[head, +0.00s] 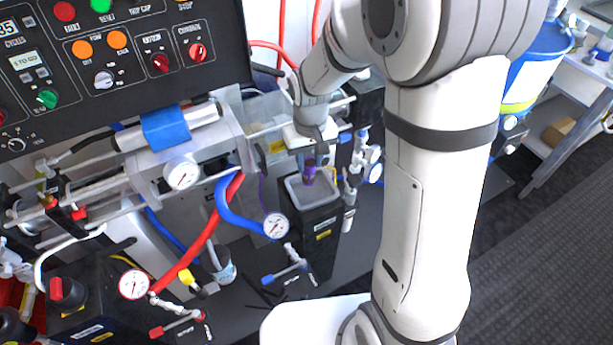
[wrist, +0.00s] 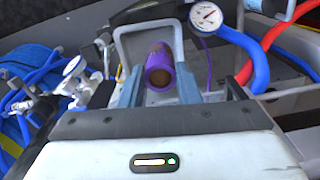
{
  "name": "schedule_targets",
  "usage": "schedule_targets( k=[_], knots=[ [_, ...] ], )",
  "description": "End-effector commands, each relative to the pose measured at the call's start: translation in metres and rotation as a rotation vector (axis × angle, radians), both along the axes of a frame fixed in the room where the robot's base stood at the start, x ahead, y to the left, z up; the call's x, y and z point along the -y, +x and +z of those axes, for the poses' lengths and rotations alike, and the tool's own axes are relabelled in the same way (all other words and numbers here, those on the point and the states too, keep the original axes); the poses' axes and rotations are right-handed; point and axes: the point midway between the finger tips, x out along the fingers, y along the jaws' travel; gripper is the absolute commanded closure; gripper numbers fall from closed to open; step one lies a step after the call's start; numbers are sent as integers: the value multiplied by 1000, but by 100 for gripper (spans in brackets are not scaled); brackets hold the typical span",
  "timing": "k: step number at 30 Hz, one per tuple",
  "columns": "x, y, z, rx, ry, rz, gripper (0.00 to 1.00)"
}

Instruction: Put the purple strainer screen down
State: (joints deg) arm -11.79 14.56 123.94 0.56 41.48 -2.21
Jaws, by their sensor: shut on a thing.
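The purple strainer screen (head: 309,170) is a small tube that hangs below my gripper (head: 309,153) in the head view. In the wrist view the purple strainer screen (wrist: 159,72) sits between the two blue-grey fingers of my gripper (wrist: 160,88), with its hollow end facing the camera. My gripper is shut on it. A grey open tray (head: 331,199) on a black box lies beneath it in the head view. The tray's pale rim (wrist: 121,42) shows behind the strainer in the wrist view. I cannot tell whether the strainer's lower end touches the tray floor.
Pressure gauges (head: 276,225) with blue and red hoses (head: 205,235) stand left of the tray. Valves and small gauges (head: 373,163) stand close on its right. A clear cup (head: 222,265) stands at the lower left. The control panel (head: 120,60) is at the upper left.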

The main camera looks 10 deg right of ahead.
Motion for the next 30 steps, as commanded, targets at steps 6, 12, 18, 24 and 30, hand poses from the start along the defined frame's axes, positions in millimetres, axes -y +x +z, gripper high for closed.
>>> schedule_targets(
  k=[6, 12, 18, 24, 30],
  knots=[
    [-6, -1, -31, -1, 0, 15, 100],
    [-9, -2, -51, -3, -1, 21, 100],
    [-10, -2, -70, 1, 0, 23, 100],
    [-10, -1, -70, 2, 0, 24, 100],
    [-10, -1, -77, 2, 0, 24, 100]
  ],
)
